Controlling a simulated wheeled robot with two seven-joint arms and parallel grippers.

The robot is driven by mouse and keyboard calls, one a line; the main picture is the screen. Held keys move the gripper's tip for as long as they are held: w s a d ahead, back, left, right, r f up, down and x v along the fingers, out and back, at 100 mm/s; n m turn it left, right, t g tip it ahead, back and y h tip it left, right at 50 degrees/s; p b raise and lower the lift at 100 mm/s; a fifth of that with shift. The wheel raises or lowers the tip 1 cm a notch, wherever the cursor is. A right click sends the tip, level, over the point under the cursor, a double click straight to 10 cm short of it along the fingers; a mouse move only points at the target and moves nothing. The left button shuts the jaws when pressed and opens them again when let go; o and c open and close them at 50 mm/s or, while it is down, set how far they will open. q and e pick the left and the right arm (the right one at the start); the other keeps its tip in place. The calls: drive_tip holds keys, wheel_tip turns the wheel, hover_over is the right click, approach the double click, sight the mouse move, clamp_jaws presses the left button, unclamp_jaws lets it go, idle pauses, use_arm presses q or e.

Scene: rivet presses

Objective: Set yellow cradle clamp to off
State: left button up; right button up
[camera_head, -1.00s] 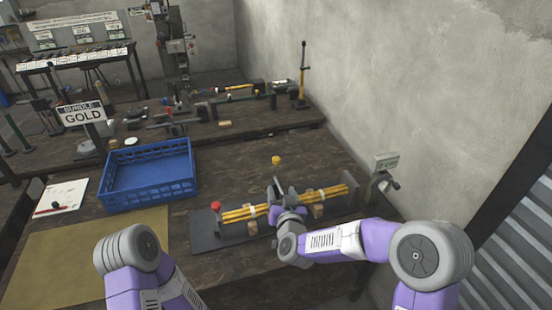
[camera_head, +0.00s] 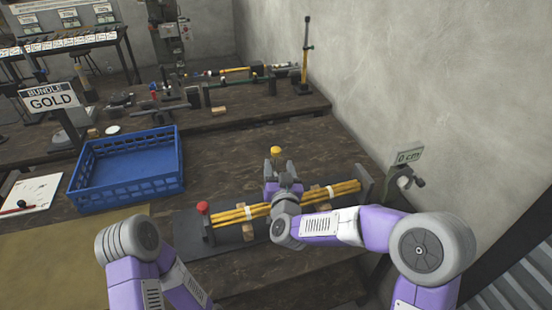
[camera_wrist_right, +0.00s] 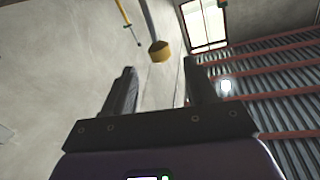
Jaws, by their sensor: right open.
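The yellow clamp knob (camera_head: 276,151) stands up behind the bundle of yellow rods in the head view. The knob also shows in the right wrist view (camera_wrist_right: 160,51), on a grey stem, beyond the fingertips and between them. My right gripper (camera_head: 278,166) is open and empty, over the rods and just short of the knob; its two fingers show apart in the right wrist view (camera_wrist_right: 158,72). The yellow rods (camera_head: 335,193) lie across the dark cradle base (camera_head: 195,246), partly hidden by my right arm. My left arm is at the lower left; its gripper is out of view.
A red knob (camera_head: 203,207) stands at the left end of the cradle. The tabletop behind the cradle is clear.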

sight(277, 155)
drive_tip(key=shift+w+a+b, duration=0.15)
drive_tip(key=shift+w+a, duration=0.1)
drive_tip(key=shift+w, duration=1.6)
drive_tip(key=shift+w+a+b, duration=0.15)
drive_tip(key=shift+w+a, duration=0.05)
drive_tip(key=shift+w, duration=1.65)
clamp_jaws()
